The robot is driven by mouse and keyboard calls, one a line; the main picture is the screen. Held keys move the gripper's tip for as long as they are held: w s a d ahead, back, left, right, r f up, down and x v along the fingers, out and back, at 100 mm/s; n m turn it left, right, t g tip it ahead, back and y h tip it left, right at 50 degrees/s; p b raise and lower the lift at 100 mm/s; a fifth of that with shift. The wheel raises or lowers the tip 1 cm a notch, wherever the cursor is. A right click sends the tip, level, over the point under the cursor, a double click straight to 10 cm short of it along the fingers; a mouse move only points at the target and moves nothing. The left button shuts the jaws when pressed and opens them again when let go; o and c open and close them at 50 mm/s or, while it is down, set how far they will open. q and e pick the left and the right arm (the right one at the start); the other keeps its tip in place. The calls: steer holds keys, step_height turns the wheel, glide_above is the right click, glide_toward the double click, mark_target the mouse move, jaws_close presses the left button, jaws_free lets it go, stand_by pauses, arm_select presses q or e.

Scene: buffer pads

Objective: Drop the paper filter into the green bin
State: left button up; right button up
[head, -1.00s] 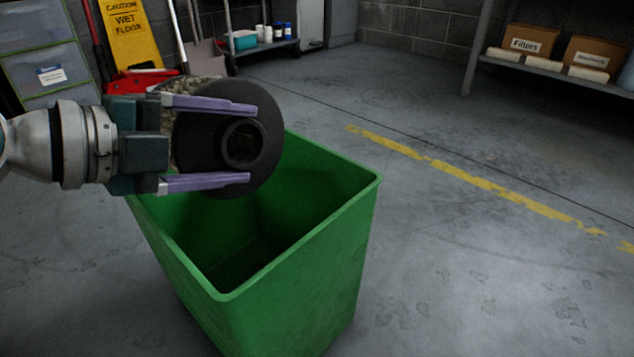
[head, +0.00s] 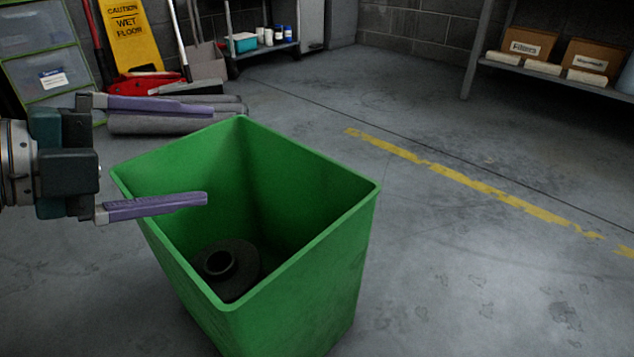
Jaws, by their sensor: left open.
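The green bin (head: 330,270) stands on the floor in the middle of the head view, its top open. The paper filter (head: 238,284) lies inside it on the bottom, toward the near left. Its dark round end with a raised ring faces up; the rest is hidden by the bin wall. My left gripper (head: 208,154) is open and empty, its purple fingers spread wide at the bin's left rim, above and apart from the filter. My right gripper is not in view.
Grey rolls (head: 165,122) lie on the floor behind the bin. A yellow wet floor sign (head: 130,38), a red dustpan-like item and a green-framed drawer unit (head: 48,50) stand at back left. A shelf with cardboard boxes (head: 528,42) is at back right. The floor to the right is clear.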

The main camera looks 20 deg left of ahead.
arm_select(q)
steer(key=shift+v, duration=2.1)
